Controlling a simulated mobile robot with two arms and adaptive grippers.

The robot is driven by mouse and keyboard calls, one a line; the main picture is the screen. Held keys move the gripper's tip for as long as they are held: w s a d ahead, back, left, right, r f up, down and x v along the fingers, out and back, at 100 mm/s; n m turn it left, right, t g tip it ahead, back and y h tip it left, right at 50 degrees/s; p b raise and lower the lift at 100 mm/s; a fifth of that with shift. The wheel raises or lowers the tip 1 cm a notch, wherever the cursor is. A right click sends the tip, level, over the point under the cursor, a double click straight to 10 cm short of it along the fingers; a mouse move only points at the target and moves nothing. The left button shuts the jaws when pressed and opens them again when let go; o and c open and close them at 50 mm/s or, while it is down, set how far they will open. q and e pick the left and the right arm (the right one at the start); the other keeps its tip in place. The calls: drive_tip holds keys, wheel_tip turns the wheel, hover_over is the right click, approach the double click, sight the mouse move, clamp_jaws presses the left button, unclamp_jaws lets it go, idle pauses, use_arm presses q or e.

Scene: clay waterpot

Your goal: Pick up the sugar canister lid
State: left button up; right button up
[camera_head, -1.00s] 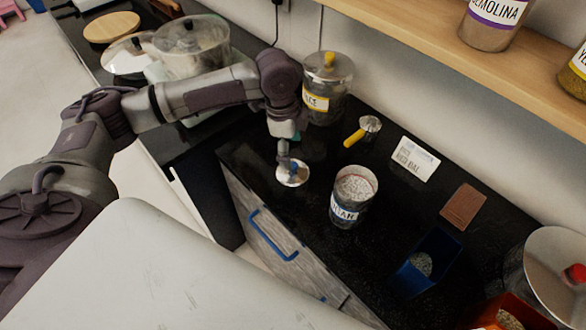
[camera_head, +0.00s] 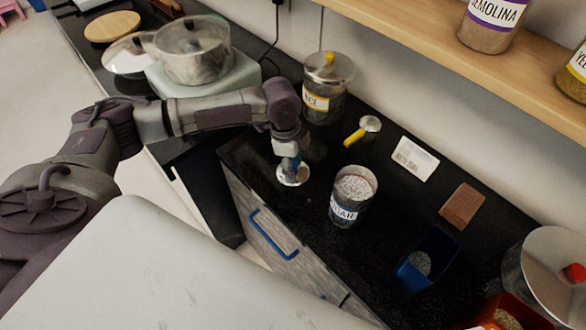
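The sugar canister (camera_head: 352,198) stands upright and uncovered on the black counter, with pale contents showing at its open top. Its likely lid, a small round silvery disc (camera_head: 301,180), lies flat on the counter left of the canister, near the front edge. My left gripper (camera_head: 290,169) points down right over the lid and hides most of its blue knob. The fingers are small and partly hidden, so I cannot tell whether they are closed on the knob. My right gripper is not in view.
A lidded jar with a yellow knob (camera_head: 324,100) stands behind the arm. A yellow-handled scoop (camera_head: 362,130), white card (camera_head: 414,158), brown block (camera_head: 461,205) and blue container (camera_head: 428,262) lie to the right. A wooden shelf (camera_head: 450,55) overhangs the back.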

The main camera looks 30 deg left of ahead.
use_arm(q)
drive_tip(key=shift+s, duration=0.1)
clamp_jaws()
wheel_tip(320, 180, up, 9)
drive_tip(key=shift+r, duration=0.1)
drive_tip(key=shift+d+r, duration=0.15)
drive_tip(key=shift+r, duration=0.2)
drive_tip(key=s+d+r+n, duration=0.1)
drive_tip(key=s+d+n, duration=0.1)
drive_tip(key=s+n, duration=0.3)
drive_tip(key=s+d+r+n+t+y, duration=0.1)
drive_tip(key=s+d+r+n, duration=0.1)
drive_tip(key=s+n, duration=0.3)
drive_tip(key=shift+s+n, duration=0.2)
drive_tip(key=shift+n, duration=2.2)
drive_tip(key=shift+d, duration=0.1)
